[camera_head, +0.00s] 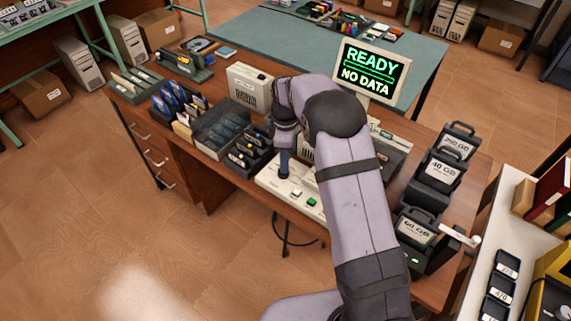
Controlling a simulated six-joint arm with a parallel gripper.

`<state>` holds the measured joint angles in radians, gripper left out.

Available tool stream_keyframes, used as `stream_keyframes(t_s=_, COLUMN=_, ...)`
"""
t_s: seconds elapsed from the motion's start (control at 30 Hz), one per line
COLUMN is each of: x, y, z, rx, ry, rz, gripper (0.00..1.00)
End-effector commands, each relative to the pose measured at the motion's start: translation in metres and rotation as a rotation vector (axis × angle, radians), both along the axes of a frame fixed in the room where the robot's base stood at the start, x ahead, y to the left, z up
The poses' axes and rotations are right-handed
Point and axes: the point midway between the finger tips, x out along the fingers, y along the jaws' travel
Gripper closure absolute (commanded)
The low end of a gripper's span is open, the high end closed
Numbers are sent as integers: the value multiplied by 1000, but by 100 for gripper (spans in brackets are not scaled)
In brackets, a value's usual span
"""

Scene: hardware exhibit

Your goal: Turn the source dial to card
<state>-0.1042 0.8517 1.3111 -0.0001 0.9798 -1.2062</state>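A cream control panel (268,182) lies on the wooden desk, with a white button (296,193) and a green button (311,202) near its front edge. My gripper (284,172) points down over the panel's left part, its dark tip at or just above the surface. The source dial cannot be made out; my gripper and arm cover part of the panel. Whether the fingers are open or touch anything is too small to tell. A screen (371,72) behind my arm reads READY, NO DATA in green.
Racks of cards (180,108) and dark trays (221,130) stand left of the panel. Drive units labelled 40 GB (443,170) and 60 GB (415,229) stand at right. A beige box (249,86) is behind. A white shelf (484,240) borders the right side.

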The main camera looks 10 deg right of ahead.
Motion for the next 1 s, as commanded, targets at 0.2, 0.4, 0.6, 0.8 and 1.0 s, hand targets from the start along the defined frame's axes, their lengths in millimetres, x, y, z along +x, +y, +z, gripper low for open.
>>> stream_keyframes(t_s=0.2, x=-1, y=0, z=-25, rx=0, ry=2, rz=-1, gripper=70)
stream_keyframes(t_s=0.4, x=0, y=0, z=-36, rx=0, ry=0, rz=-1, gripper=70)
stream_keyframes(t_s=0.6, x=0, y=0, z=-37, rx=1, ry=-1, rz=-1, gripper=70)
stream_keyframes(t_s=0.8, x=0, y=0, z=-37, rx=0, ry=-1, rz=-1, gripper=100)
stream_keyframes(t_s=1.0, x=0, y=0, z=-37, rx=0, ry=-1, rz=-3, gripper=100)
